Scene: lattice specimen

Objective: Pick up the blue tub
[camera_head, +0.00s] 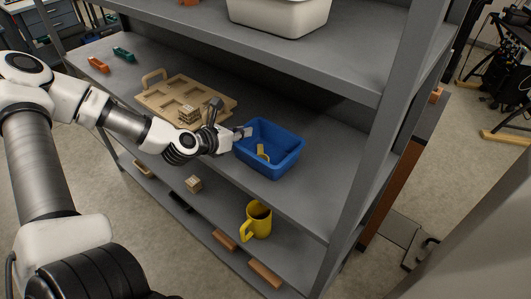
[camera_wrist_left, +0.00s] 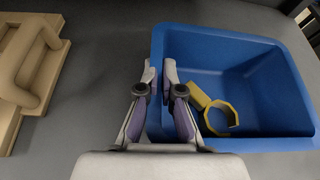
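The blue tub (camera_head: 284,165) stands on the grey middle shelf, open side up. A yellow ring-shaped piece with a tab lies inside it; it shows in the left wrist view (camera_wrist_left: 233,120). My left gripper (camera_head: 245,132) reaches in from the left at the tub's left wall. In the left wrist view the tub (camera_wrist_left: 275,95) fills the right side. There the left gripper's fingertips (camera_wrist_left: 159,73) straddle the left wall, one outside and one inside, closed in on the rim with hardly any gap. My right gripper is not in view.
A wooden tray (camera_head: 158,97) with small blocks lies left of the tub. A white bin (camera_head: 280,15) stands on the shelf above. A yellow mug (camera_head: 258,222) and a small wooden block (camera_head: 193,184) are on the lower shelf. A shelf post (camera_head: 375,150) rises to the right.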

